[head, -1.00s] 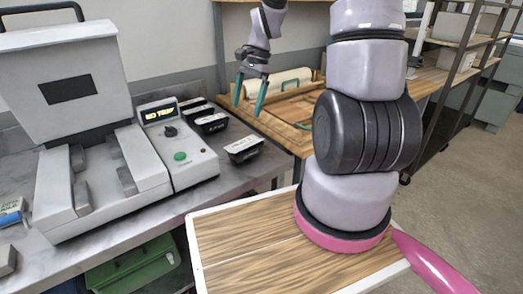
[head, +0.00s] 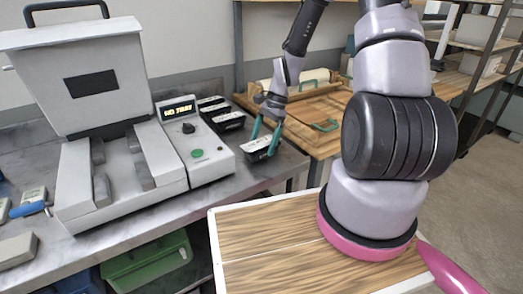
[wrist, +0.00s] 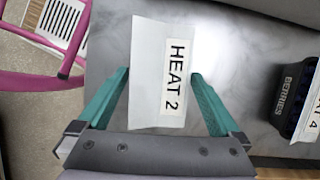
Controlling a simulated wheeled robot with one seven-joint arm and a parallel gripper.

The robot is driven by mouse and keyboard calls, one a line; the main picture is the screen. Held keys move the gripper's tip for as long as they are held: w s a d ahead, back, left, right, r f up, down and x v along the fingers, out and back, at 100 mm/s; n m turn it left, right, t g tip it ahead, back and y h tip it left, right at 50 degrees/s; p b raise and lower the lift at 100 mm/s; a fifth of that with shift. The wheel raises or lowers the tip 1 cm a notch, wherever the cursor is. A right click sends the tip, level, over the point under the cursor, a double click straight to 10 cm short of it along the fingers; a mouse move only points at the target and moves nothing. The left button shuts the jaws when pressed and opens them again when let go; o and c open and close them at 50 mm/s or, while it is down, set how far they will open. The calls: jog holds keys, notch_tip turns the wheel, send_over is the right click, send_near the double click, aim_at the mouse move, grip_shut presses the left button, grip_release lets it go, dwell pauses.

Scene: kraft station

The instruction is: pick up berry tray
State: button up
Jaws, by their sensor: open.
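My gripper (head: 264,140) is open over the front black tray (head: 256,149) on the grey bench in the head view. In the wrist view my gripper (wrist: 160,78) has its teal fingers on either side of this tray's white top (wrist: 148,70), labelled "HEAT 2". Its side lettering is hidden there. A dark tray (wrist: 291,98) marked "BERRIES" stands apart at the right edge of the wrist view, partly cut off. Two more black trays, one nearer (head: 229,121) and one farther (head: 211,103), sit behind the front tray in the head view.
A grey-white machine (head: 80,95) with a control box (head: 196,150) reading "NO TRAY" stands left of the trays. A wooden table (head: 325,147) with a roll and a tray frame is behind. A wood-topped surface with a white rim (head: 270,262) is in front.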

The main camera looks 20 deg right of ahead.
jog(key=shift+x, duration=0.9)
jog(key=shift+r, duration=0.1)
jog(key=c, duration=1.2)
